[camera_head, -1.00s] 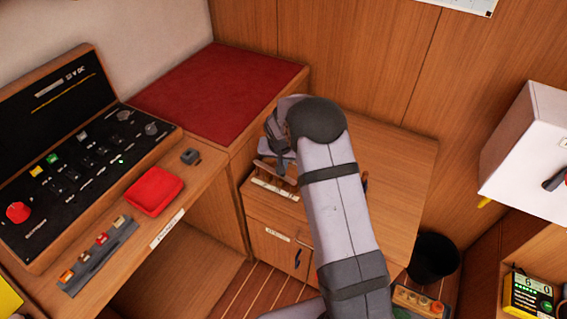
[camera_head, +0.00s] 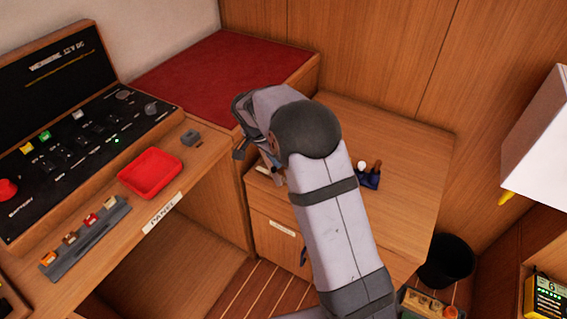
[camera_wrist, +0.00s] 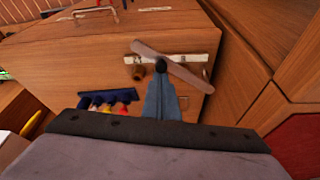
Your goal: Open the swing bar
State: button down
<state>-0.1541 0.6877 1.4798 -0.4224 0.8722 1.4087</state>
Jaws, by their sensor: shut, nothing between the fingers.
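The swing bar (camera_wrist: 185,73) is a flat wooden bar in the wrist view. It lies at a slant across a white label strip (camera_wrist: 183,58) on the wooden cabinet top. Stubby wooden posts (camera_wrist: 138,73) stand by the strip. My gripper (camera_wrist: 161,66) is shut and empty. Its tips overlap the middle of the bar in the wrist view; I cannot tell whether they touch it. In the head view my own arm covers most of the bar and strip, and the fingers are largely hidden.
A dark blue rack (camera_head: 369,179) stands on the cabinet top (camera_head: 400,165); it shows with coloured pieces in the wrist view (camera_wrist: 107,98). A red-topped bench (camera_head: 230,75) is behind, left. A panel desk with a red tray (camera_head: 151,174) is left. A black bin (camera_head: 446,261) is right.

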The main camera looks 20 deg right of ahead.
jog(key=w+a+m+g+p, duration=0.2)
jog(key=a+m+p, duration=0.1)
jog(key=a+m, duration=0.4)
jog(key=shift+a+h+p, duration=0.3)
jog(key=shift+a+p, duration=0.1)
jog(key=shift+a, duration=0.65)
jog(key=shift+w, duration=0.1)
jog(key=shift+d, duration=0.15)
notch_tip(320, 180, up, 10)
jog(key=b, duration=0.1)
dwell(0.9)
jog(key=shift+d, duration=0.1)
